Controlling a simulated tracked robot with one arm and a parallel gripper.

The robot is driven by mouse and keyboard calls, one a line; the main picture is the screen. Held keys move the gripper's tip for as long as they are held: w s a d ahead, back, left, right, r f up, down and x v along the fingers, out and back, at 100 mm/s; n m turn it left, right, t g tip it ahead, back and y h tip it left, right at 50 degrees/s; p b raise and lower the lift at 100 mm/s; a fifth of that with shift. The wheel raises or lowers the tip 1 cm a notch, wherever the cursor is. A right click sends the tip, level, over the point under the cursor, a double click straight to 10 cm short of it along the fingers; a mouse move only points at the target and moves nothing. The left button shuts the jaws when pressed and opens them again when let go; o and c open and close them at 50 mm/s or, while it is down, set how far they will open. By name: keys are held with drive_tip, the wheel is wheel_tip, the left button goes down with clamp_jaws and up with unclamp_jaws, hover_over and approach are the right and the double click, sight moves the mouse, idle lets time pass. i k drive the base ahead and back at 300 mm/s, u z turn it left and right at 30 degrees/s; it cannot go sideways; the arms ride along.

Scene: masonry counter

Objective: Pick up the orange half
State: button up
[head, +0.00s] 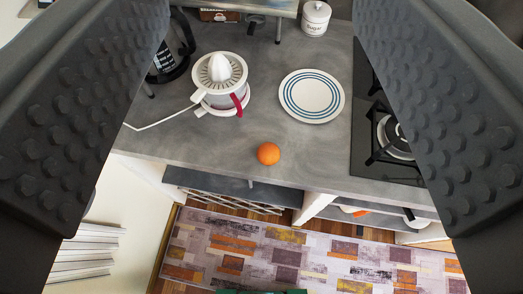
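The orange half (268,153) looks like a small round orange shape on the grey counter, close to its front edge. From this angle I cannot tell whether it is cut. My gripper (262,150) is open, with its two dark studded fingers wide apart at the left and right of the picture. The orange shows in the gap between them, well beyond the fingers and untouched. Nothing is held.
A white citrus juicer (219,82) stands left of the orange, its cord running left. A striped plate (311,96) lies behind it. A stove (385,135) is at right, a sugar jar (315,18) at the back. Shelves and a patterned rug (300,258) are below.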

sight(268, 153)
drive_tip(key=z, duration=2.5)
drive_tip(key=k, duration=1.4)
drive_tip(key=u, duration=1.55)
drive_tip(key=i, duration=0.5)
